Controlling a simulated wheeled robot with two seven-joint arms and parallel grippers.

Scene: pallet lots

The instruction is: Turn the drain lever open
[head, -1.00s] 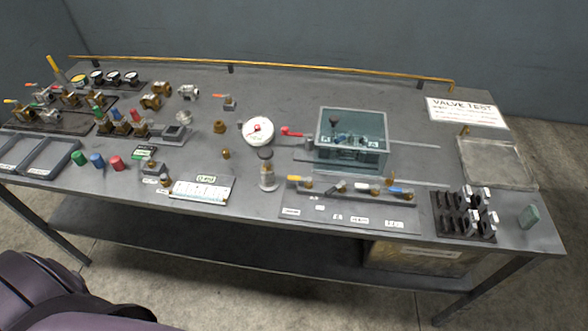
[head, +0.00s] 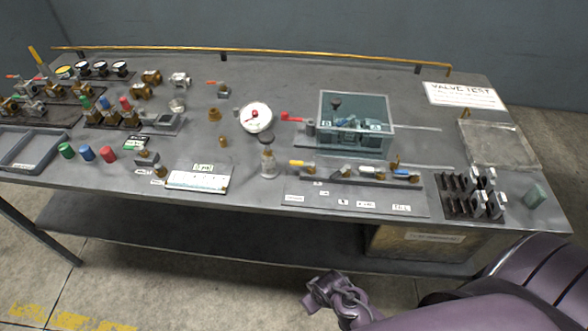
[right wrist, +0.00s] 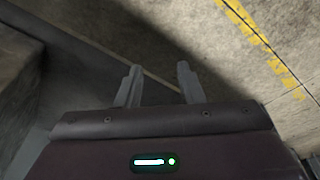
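A row of small lever valves stands on a panel (head: 300,202) at the bench's front, right of centre. Its levers are yellow (head: 297,163), dark (head: 341,171), white (head: 372,169) and blue (head: 405,173). Small white labels lie before them, too small to read, so I cannot tell which lever is the drain. A separate red lever (head: 291,117) is left of the clear tank (head: 374,110). My right gripper (head: 322,290) is empty, below and in front of the bench edge; its fingers stand apart in the right wrist view (right wrist: 160,66). My left gripper is out of view.
A round gauge (head: 256,118) stands left of the tank. A rack of dark clamps (head: 472,196) and a green block (head: 535,195) are at the right end. Several valves and coloured caps crowd the left. A brass rail (head: 250,53) runs along the back. A box sits under the bench (head: 425,245).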

